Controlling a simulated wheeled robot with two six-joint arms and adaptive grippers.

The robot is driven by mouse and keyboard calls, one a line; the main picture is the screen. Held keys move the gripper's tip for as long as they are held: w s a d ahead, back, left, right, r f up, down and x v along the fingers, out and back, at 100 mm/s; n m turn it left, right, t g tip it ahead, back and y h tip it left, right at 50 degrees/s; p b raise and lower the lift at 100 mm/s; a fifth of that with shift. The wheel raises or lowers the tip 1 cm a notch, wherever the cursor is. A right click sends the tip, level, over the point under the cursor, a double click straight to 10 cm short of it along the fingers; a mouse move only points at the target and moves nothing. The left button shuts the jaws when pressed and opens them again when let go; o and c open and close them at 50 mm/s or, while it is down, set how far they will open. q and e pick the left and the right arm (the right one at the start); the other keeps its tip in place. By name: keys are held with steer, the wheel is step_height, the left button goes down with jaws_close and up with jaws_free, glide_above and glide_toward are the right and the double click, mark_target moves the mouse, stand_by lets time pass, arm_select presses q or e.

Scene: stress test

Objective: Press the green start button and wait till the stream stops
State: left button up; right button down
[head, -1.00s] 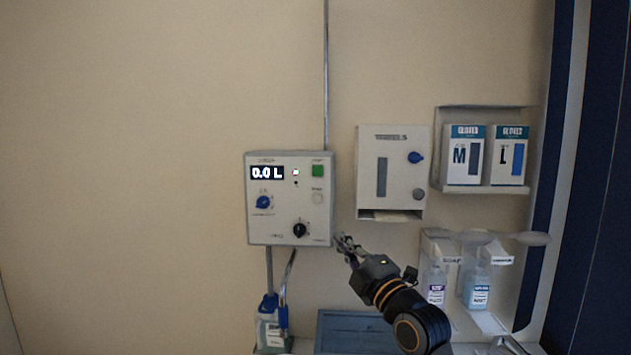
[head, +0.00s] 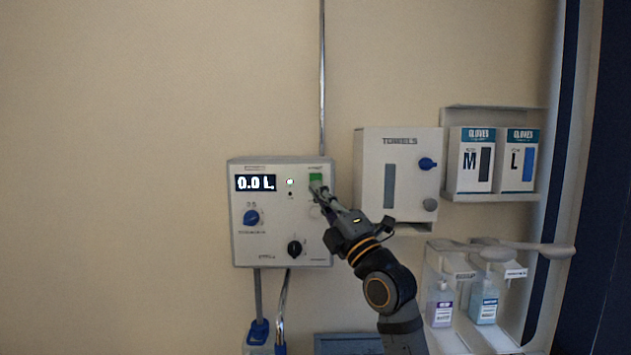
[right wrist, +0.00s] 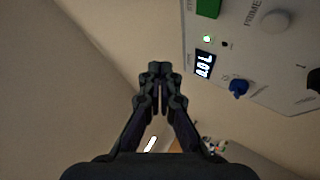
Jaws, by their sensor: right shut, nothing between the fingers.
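The white control box (head: 270,248) hangs on the wall, with a display (head: 255,183) reading 0.0 L. Its green button (head: 316,178) is at the upper right and also shows at the top edge of the right wrist view (right wrist: 208,8). A small indicator lamp (head: 290,182) beside the display is bright. My right gripper (head: 318,191) is shut and empty, its tips over the button's lower edge in the head view. I cannot tell whether they touch it. No stream is visible. My left gripper is not in view.
The box has a blue knob (head: 251,217) and a black knob (head: 294,248). A towel dispenser (head: 375,160) is close on the right, with glove boxes (head: 470,160) and bottles (head: 484,305) beyond. The wall on the left is clear.

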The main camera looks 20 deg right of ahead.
arm_select(q)
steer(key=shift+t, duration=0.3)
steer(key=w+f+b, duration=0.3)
steer(key=b, duration=0.1)
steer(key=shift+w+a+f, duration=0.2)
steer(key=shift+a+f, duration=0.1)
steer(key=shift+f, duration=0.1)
arm_select(e)
steer(key=w+d, duration=0.2)
steer(key=w, duration=0.6)
steer(key=shift+w+d, duration=0.15)
steer(key=shift+f, duration=0.1)
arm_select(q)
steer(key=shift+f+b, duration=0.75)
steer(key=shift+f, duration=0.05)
arm_select(e)
steer(key=shift+w+d, duration=0.1)
steer(key=shift+w, duration=0.4)
